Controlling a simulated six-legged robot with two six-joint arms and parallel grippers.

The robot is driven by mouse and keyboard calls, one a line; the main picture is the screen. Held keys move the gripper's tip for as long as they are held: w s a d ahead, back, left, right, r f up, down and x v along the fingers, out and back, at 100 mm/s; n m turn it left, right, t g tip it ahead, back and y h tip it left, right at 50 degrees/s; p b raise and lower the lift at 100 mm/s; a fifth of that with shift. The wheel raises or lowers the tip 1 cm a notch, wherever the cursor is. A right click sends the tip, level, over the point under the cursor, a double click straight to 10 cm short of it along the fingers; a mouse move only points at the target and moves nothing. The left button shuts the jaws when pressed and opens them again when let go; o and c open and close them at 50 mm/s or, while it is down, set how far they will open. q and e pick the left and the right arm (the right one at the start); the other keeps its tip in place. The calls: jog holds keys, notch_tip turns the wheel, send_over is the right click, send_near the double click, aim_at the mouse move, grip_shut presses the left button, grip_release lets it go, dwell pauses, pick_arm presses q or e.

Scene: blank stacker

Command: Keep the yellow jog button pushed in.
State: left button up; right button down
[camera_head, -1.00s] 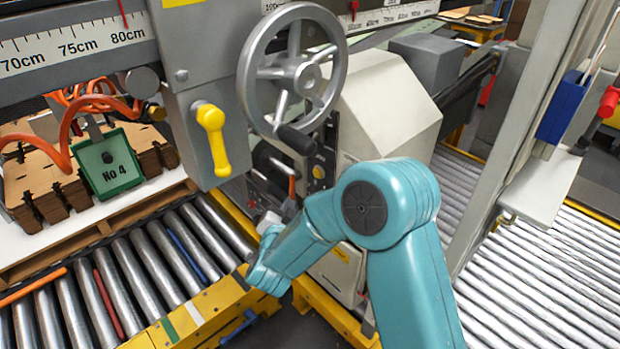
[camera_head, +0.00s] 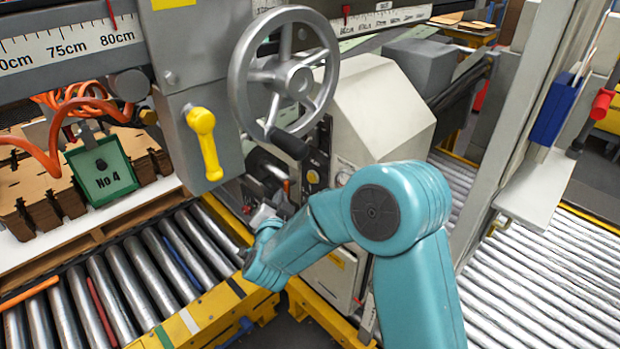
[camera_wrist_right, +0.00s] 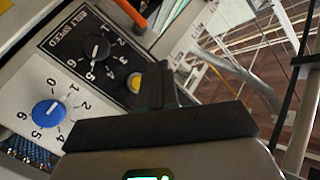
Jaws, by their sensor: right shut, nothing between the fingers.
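The yellow jog button (camera_wrist_right: 134,82) is a small round button in a pale ring on a black panel, beside the belt speed dial. My right gripper (camera_wrist_right: 155,84) is shut and empty. In the wrist view its dark fingers stand just right of the button and overlap its right edge; I cannot tell whether they touch it or whether it is pushed in. In the head view my right gripper (camera_head: 264,214) is small and partly hidden by its wrist. My left gripper is not in view.
The black belt speed dial (camera_wrist_right: 96,49) and a blue dial (camera_wrist_right: 48,114) sit close by. Above are a handwheel (camera_head: 243,90) with a black handle and a yellow lever (camera_head: 207,140). Roller conveyors (camera_head: 130,275) lie on both sides. A grey post (camera_head: 515,120) stands at right.

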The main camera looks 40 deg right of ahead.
aim_at(312, 178)
jog(key=shift+w+d, duration=0.15)
jog(key=shift+d, duration=2.8)
jog(key=shift+d+b, duration=0.2)
jog(key=shift+b, duration=0.2)
jog(key=shift+d, duration=0.25)
jog(key=shift+d+b, duration=0.35)
jog(key=shift+d, duration=0.15)
dwell(0.8)
dwell(2.0)
jog(key=shift+a, duration=0.95)
